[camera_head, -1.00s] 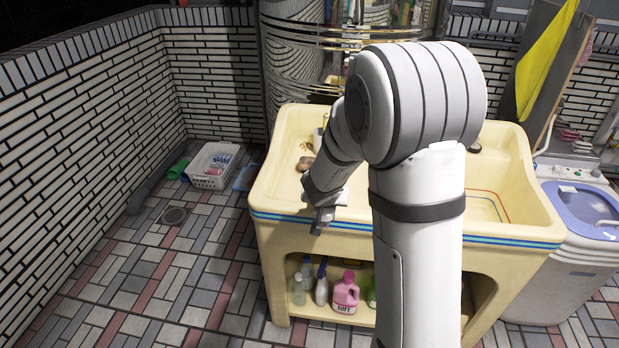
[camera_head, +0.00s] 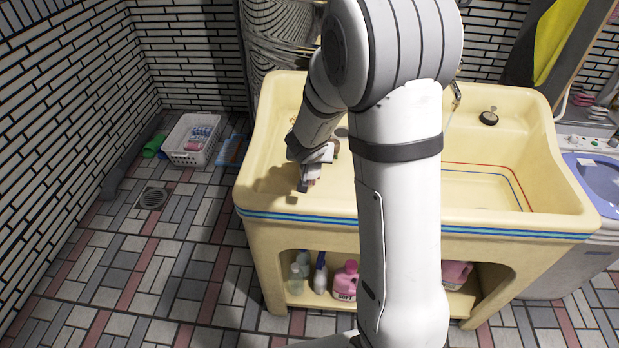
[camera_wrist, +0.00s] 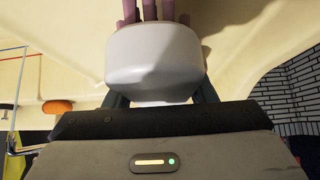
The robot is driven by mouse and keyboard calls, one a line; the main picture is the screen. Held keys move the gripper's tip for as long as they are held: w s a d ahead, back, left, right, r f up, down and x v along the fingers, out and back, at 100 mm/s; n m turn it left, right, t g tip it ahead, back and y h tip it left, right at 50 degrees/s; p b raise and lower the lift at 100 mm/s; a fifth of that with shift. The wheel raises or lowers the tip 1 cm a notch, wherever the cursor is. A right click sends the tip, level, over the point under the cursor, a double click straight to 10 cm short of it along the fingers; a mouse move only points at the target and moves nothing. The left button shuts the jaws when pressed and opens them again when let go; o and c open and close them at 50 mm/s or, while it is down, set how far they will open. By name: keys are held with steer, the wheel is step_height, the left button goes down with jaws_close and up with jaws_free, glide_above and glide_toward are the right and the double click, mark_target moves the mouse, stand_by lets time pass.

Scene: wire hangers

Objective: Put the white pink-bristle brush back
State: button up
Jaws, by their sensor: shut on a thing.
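The white pink-bristle brush (camera_wrist: 155,60) is in my gripper (camera_wrist: 155,98) in the wrist view. Its white body fills the middle, and its pink bristles (camera_wrist: 150,12) point to the top edge. In the head view my gripper (camera_head: 308,178) is over the left part of the cream sink unit (camera_head: 345,215), near its front rim. My gripper is shut on the brush. In the head view the brush is too small to make out clearly beside the fingers.
A white basket (camera_head: 188,158) with small items stands on the tiled floor at left, with a green thing (camera_head: 154,144) beside it. Several bottles sit on the shelf under the sink, including a pink one (camera_head: 345,281). A washing machine (camera_head: 597,178) stands at right.

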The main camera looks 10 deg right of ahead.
step_height(320, 180, down, 6)
steer(key=b, duration=0.3)
steer(key=shift+r+b, duration=0.15)
steer(key=shift+b, duration=0.2)
steer(key=shift+r, duration=0.15)
steer(key=o, duration=0.5)
steer(key=shift+f, duration=0.2)
steer(key=o, duration=0.5)
steer(key=shift+r, duration=0.1)
